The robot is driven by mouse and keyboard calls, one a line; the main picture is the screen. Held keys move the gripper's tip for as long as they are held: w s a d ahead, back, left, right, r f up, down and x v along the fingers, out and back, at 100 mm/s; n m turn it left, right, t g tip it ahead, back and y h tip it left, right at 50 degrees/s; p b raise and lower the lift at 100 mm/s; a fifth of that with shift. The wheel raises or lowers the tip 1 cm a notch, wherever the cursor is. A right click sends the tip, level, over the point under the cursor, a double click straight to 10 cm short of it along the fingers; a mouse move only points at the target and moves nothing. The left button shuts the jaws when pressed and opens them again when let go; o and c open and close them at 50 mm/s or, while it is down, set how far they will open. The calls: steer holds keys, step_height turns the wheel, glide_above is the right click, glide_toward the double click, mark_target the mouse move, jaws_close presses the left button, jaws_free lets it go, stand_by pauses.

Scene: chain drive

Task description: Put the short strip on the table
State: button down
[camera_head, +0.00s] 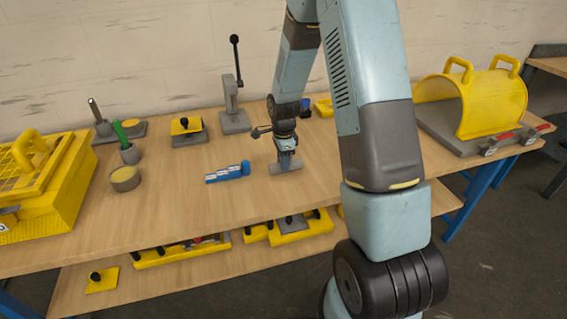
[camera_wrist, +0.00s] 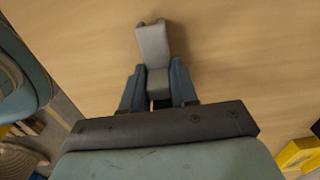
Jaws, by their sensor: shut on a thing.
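The short strip (camera_wrist: 154,43) is grey, with small prongs at its far end. In the wrist view it sticks out between the two blue fingers of my gripper (camera_wrist: 158,82), which are shut on its near part. In the head view my gripper (camera_head: 285,158) is low over the middle of the wooden table (camera_head: 230,205), with the grey strip (camera_head: 280,168) at its tip, lying roughly level. The strip is at or just above the table top; I cannot tell whether it touches. The gripper hides part of the strip.
A blue piece with white markings (camera_head: 228,172) lies just left of my gripper. A round tin (camera_head: 125,178), a lever press (camera_head: 234,115) and a yellow-topped block (camera_head: 187,130) stand further left and behind. A yellow guard (camera_head: 485,100) stands at right. The table front is clear.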

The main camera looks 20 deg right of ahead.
steer(key=shift+f, duration=0.35)
steer(key=shift+f, duration=0.1)
steer(key=c, duration=0.9)
jaws_free()
steer(key=shift+o, duration=0.2)
